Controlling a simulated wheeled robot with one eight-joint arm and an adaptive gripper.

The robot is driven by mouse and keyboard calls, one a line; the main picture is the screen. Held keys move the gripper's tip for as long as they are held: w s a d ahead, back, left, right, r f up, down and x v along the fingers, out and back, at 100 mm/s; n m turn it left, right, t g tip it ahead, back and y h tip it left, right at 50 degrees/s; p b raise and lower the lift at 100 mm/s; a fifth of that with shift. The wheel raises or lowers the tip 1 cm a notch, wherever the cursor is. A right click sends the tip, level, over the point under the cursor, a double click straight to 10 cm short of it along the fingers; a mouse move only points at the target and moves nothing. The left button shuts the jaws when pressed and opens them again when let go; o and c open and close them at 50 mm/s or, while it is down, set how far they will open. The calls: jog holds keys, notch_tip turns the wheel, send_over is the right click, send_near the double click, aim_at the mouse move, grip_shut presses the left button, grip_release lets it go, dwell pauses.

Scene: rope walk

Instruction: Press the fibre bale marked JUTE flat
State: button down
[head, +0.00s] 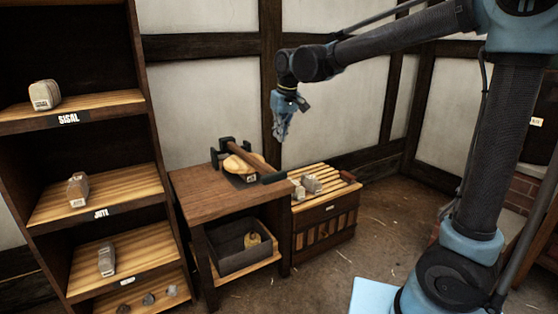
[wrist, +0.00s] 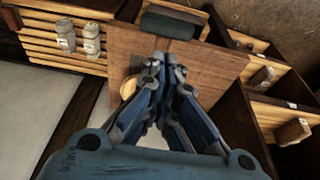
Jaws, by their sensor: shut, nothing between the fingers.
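My gripper (head: 281,134) is shut and empty, pointing down above the workbench; its fingers (wrist: 163,70) meet in the wrist view. On the workbench (head: 215,188) stands a press with a wooden lever (head: 246,154) that ends in a dark green grip (head: 274,178). A tan, rounded bale (head: 236,164) lies under the lever; no marking on it can be read. In the wrist view it is partly hidden behind the fingers (wrist: 128,88), and the grip (wrist: 168,24) lies beyond them. On the shelf labelled JUTE (head: 101,213) stands a small brownish bundle (head: 78,190).
The rack (head: 142,110) at left also holds a pale bundle (head: 44,95) on the SISAL shelf and a grey bundle (head: 107,260) below. A dark bin (head: 240,262) sits under the workbench. A slatted chest (head: 325,218) with small bundles stands at right, with open floor before it.

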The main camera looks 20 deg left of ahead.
send_over(276, 172)
jog(key=f, duration=0.8)
jog(key=s+f, duration=0.1)
jog(key=f, duration=0.3)
jog(key=shift+d, duration=0.4)
jog(key=shift+f, duration=0.7)
